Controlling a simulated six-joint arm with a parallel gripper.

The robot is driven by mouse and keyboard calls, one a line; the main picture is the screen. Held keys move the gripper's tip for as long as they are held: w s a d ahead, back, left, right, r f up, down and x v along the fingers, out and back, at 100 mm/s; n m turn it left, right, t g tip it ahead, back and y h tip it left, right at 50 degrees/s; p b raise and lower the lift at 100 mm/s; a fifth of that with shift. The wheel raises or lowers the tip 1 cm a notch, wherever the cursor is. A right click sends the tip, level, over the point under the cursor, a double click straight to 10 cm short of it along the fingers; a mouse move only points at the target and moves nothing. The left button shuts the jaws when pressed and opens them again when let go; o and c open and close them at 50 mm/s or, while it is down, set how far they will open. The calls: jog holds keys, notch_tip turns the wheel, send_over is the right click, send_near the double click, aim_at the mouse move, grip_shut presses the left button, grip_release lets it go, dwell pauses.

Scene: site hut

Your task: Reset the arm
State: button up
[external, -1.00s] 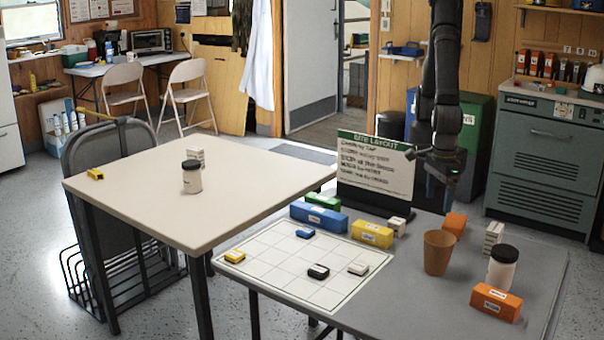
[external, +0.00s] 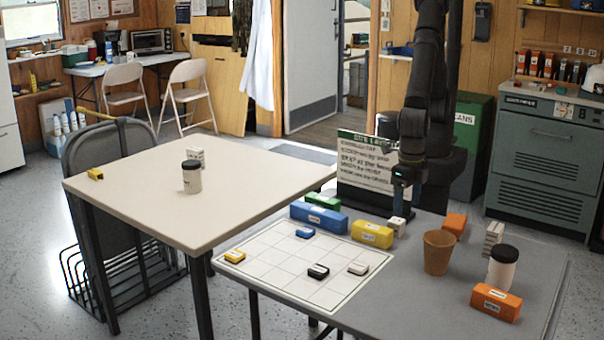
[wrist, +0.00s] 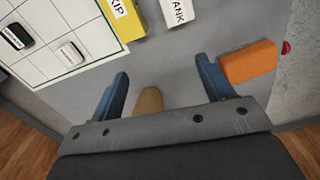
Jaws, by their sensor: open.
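My gripper (external: 408,198) hangs from my arm over the back of the grey table, in front of the sign board. In the wrist view its two blue fingers (wrist: 162,68) are spread apart with nothing between their tips. The white block marked TANK (wrist: 178,10) lies beyond the fingers, and an orange block (wrist: 248,62) is to the right. Part of the brown cup (wrist: 149,101) shows between the fingers, close to the gripper's base. In the external view the brown cup (external: 438,252) stands upright, apart from my gripper.
The grid sheet (external: 290,285) bears several small pieces. A yellow block (external: 372,235), blue block (external: 318,217) and green block (external: 323,201) sit behind it. A black-lidded jar (external: 502,267) and orange block (external: 496,302) are at right. The sign (external: 362,165) stands close behind my gripper.

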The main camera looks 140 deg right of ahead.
jog(key=shift+w+d+m, duration=0.45)
jog(key=shift+d+m, duration=0.1)
jog(key=shift+m, duration=0.3)
jog(key=shift+w+d+m, duration=0.45)
jog(key=shift+d+m, duration=0.1)
jog(key=shift+m, duration=0.3)
jog(key=shift+o, duration=0.3)
